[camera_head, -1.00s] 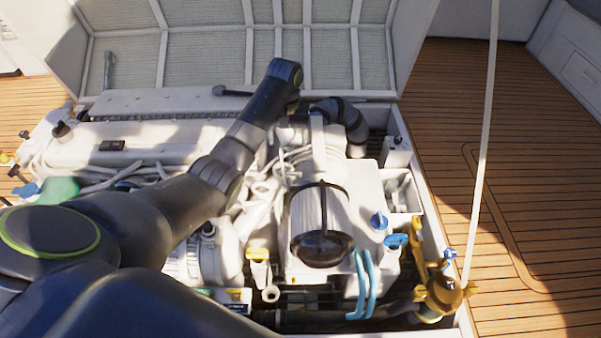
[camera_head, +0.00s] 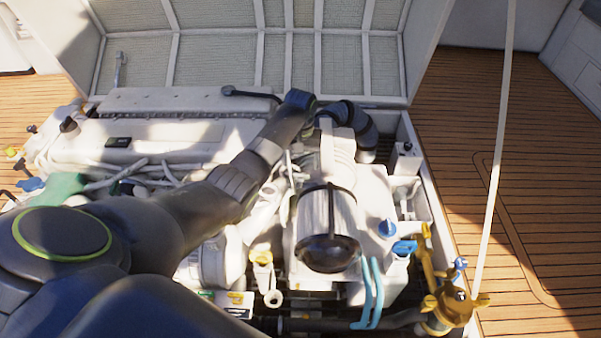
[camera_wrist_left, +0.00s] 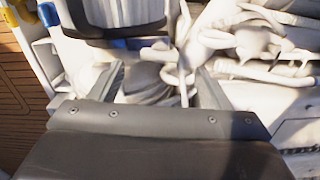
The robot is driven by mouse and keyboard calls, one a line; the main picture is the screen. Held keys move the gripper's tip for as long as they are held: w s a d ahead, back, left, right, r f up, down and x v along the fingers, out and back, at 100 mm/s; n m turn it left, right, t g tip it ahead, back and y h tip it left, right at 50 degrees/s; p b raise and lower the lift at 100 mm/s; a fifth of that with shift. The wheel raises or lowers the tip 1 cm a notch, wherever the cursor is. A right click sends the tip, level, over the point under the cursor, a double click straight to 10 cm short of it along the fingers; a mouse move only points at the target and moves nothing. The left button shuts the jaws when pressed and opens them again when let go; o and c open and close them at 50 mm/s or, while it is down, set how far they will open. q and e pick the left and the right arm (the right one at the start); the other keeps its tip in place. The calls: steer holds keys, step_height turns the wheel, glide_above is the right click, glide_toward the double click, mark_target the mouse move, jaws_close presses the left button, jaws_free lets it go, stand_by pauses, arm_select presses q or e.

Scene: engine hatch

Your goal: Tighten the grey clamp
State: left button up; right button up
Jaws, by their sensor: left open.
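My left arm crosses the engine from the lower left in the head view. Its wrist end is above the engine beside the black corrugated hose (camera_head: 364,128). In the left wrist view my left gripper (camera_wrist_left: 162,84) is open, its two grey fingers apart, with white engine parts beyond and between them. I see nothing held between them. I cannot pick out the grey clamp for certain in either view; the wrist and arm cover part of the engine near the hose. My right gripper is not in view.
The raised hatch lid (camera_head: 290,50) stands behind the engine. A white cylinder with a dark end (camera_head: 328,225), blue caps (camera_head: 387,228), light-blue hoses (camera_head: 371,295) and a brass fitting (camera_head: 446,308) lie right of my arm. A pale rope (camera_head: 497,150) hangs there. Wooden deck (camera_head: 520,190) is clear.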

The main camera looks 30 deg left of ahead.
mark_target(301, 173)
arm_select(q)
step_height(301, 173, down, 3)
steer(key=shift+r+b, duration=0.15)
steer(key=shift+b, duration=0.15)
steer(key=shift+f+b, duration=0.3)
steer(key=shift+f, duration=0.7)
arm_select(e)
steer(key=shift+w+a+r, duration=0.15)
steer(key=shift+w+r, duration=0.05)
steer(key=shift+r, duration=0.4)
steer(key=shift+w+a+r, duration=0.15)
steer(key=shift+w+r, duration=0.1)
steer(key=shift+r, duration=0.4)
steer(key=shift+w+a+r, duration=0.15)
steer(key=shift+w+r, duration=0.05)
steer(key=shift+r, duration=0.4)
arm_select(q)
steer(key=c, duration=1)
